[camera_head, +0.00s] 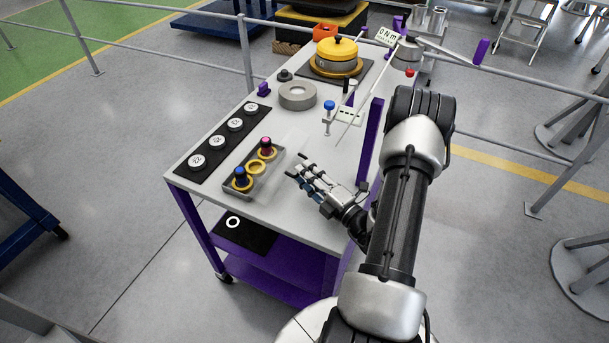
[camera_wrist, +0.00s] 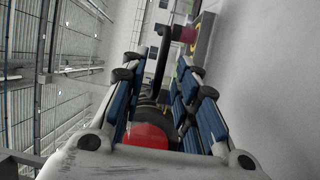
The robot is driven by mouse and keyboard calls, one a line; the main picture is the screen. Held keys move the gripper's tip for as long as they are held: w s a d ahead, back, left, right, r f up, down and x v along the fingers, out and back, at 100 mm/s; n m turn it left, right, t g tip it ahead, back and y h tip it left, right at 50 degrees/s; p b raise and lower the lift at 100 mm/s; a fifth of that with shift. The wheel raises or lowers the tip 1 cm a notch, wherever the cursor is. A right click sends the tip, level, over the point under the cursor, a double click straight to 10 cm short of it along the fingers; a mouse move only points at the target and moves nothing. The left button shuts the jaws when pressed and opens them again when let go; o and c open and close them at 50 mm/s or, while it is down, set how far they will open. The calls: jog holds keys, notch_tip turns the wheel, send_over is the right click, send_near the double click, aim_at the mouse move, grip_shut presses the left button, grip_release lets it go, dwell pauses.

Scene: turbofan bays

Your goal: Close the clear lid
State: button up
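A grey tray (camera_head: 262,176) near the front of the white cart top holds yellow rings and pegs with a blue and a pink knob. The clear lid (camera_head: 294,143) is very faint; it seems to stand raised along the tray's right side, and its exact edges and angle are hard to tell. My gripper (camera_head: 299,168) is just right of the tray, low over the table, its fingers spread and pointing toward the tray. In the wrist view my gripper (camera_wrist: 165,84) has its fingers apart, with the pink knob (camera_wrist: 186,33) and part of the tray beyond. Contact with the lid cannot be told.
A black strip with several white round dials (camera_head: 218,142) lies left of the tray. A grey ring (camera_head: 297,95), a blue-knobbed post (camera_head: 328,112) and a yellow pot-like part (camera_head: 337,58) stand farther back. A purple upright (camera_head: 371,140) rises close to my arm.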

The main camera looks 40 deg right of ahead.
jog(key=shift+w, duration=0.6)
jog(key=shift+c, duration=0.6)
grip_shut()
